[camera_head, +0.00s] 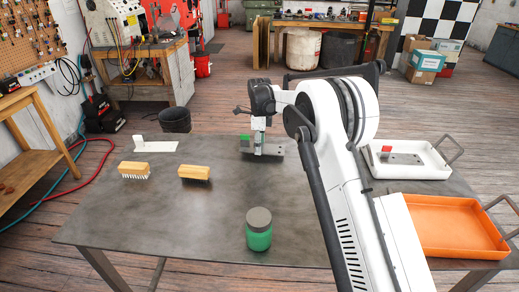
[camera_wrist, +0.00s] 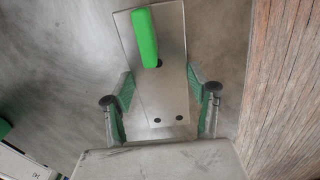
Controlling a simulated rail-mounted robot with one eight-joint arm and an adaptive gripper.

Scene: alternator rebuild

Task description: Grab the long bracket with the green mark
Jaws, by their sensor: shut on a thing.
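The long bracket (camera_head: 272,150) is a flat grey metal plate with an upright green mark (camera_head: 244,141). It is at the far edge of the table in the head view. In the wrist view the bracket (camera_wrist: 160,85) lies between my fingers, with the green mark (camera_wrist: 146,40) at its upper end and small dark holes in the plate. My gripper (camera_head: 259,147) points down over the bracket's middle. Its green-padded fingers (camera_wrist: 160,104) are shut on the plate's two sides. I cannot tell whether the bracket is clear of the tabletop.
A white-marked bracket (camera_head: 156,146) lies at the table's left. Two wooden brushes (camera_head: 194,172) and a green jar (camera_head: 259,238) stand nearer. At right are a white tray (camera_head: 436,171) holding a red-marked bracket (camera_head: 402,158) and an empty orange tray (camera_head: 450,228). The table's middle is clear.

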